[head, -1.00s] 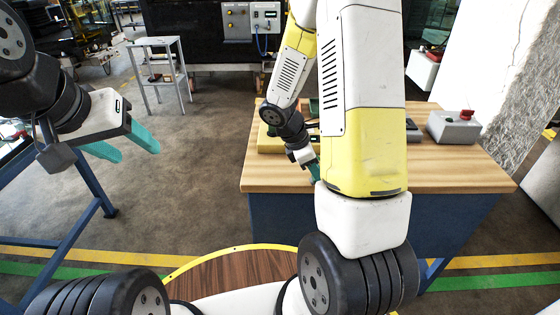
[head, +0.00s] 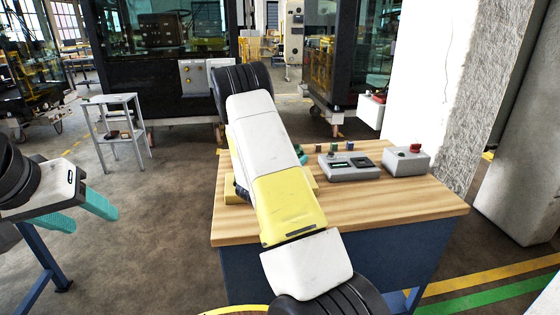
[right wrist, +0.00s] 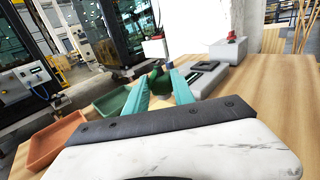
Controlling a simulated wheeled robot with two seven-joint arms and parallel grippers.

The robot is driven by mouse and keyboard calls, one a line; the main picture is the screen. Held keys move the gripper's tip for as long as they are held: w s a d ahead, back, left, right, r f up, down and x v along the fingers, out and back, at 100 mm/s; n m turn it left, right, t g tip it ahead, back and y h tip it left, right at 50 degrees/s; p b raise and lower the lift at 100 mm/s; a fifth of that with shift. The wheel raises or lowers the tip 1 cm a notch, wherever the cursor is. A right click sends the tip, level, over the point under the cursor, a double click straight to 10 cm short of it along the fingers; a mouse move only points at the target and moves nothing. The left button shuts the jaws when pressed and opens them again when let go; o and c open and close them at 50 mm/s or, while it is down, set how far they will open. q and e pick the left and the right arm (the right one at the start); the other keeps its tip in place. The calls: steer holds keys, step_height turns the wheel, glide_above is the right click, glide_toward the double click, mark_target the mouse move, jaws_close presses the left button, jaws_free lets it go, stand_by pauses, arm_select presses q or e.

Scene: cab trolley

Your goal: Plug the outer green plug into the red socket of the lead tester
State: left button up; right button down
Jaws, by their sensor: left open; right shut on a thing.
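The lead tester (head: 350,168) is a grey box with a display on the wooden bench, right of my right arm. Small coloured blocks (head: 333,147) show at its back edge; I cannot make out which is the red socket. In the right wrist view the tester (right wrist: 208,78) lies just beyond and right of my fingertips. My right gripper (right wrist: 160,82) is shut on a green plug (right wrist: 157,80), largely hidden between the teal fingers. My left gripper (head: 85,212) is open and empty, left of the bench.
A grey box with a red button (head: 406,160) stands right of the tester. In the right wrist view a green tray (right wrist: 112,104) and a terracotta tray (right wrist: 50,142) lie to the left. The bench top (head: 400,208) is clear at front right.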

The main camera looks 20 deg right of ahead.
steer(key=shift+f, duration=2.05)
steer(key=shift+f, duration=0.6)
stand_by(0.7)
steer(key=shift+s+f, duration=0.1)
steer(key=shift+f, duration=0.2)
steer(key=shift+s+a+f, duration=0.15)
steer(key=shift+s+f, duration=0.05)
steer(key=shift+f, duration=0.35)
steer(key=shift+s+f, duration=0.15)
steer(key=shift+f, duration=0.15)
steer(key=shift+r, duration=0.15)
steer(key=shift+w+r, duration=0.3)
steer(key=shift+r, duration=0.55)
steer(key=shift+w+r, duration=0.1)
steer(key=shift+r, duration=1.55)
